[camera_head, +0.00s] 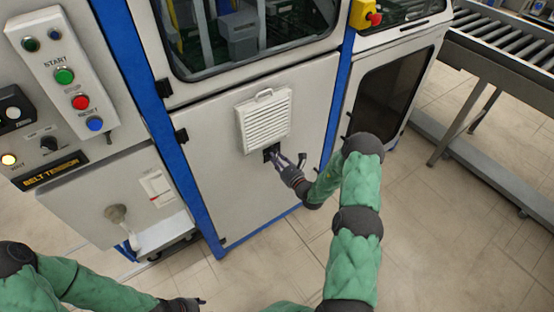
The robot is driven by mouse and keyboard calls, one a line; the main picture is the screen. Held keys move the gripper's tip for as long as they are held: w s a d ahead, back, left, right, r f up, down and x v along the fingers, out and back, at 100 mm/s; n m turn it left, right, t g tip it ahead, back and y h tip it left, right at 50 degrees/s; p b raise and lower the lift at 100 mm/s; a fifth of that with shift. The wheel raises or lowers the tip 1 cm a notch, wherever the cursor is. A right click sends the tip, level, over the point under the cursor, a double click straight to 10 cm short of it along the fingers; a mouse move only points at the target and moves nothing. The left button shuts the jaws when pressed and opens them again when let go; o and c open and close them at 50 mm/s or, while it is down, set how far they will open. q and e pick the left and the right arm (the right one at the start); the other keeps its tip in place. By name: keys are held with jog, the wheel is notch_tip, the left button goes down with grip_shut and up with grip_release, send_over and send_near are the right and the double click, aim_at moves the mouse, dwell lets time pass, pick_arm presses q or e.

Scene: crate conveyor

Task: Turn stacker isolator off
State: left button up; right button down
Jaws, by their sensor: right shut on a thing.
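My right gripper (278,158) is at the grey cabinet door, just below the white louvred vent (264,119). It is shut on a small black fitting (268,153) on that door; the fingers hide most of it, so its shape and setting cannot be told. No label naming a stacker isolator can be read. A red knob on a yellow box (373,18) sits higher up, on the blue-framed machine's right post, away from both grippers. My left gripper (190,304) is at the bottom edge, small and partly cut off, apart from the machine.
A control panel (62,75) with green, red and blue buttons is at the upper left. A roller conveyor (500,45) stands at the right. The tiled floor (450,230) is clear at lower right.

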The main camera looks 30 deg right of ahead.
jog(key=shift+n, duration=0.3)
jog(key=shift+a+f+n+p, duration=0.1)
jog(key=shift+f+n+p, duration=0.15)
jog(key=shift+n, duration=2.6)
jog(key=shift+d+f+n+p, duration=0.15)
jog(key=shift+n+p, duration=0.2)
jog(key=shift+n, duration=2.45)
jog(key=shift+a+f+n+p, duration=0.2)
jog(key=shift+n+p, duration=0.1)
jog(key=shift+n, duration=2.55)
jog(key=c, duration=1)
grip_release()
jog(key=shift+o, duration=0.2)
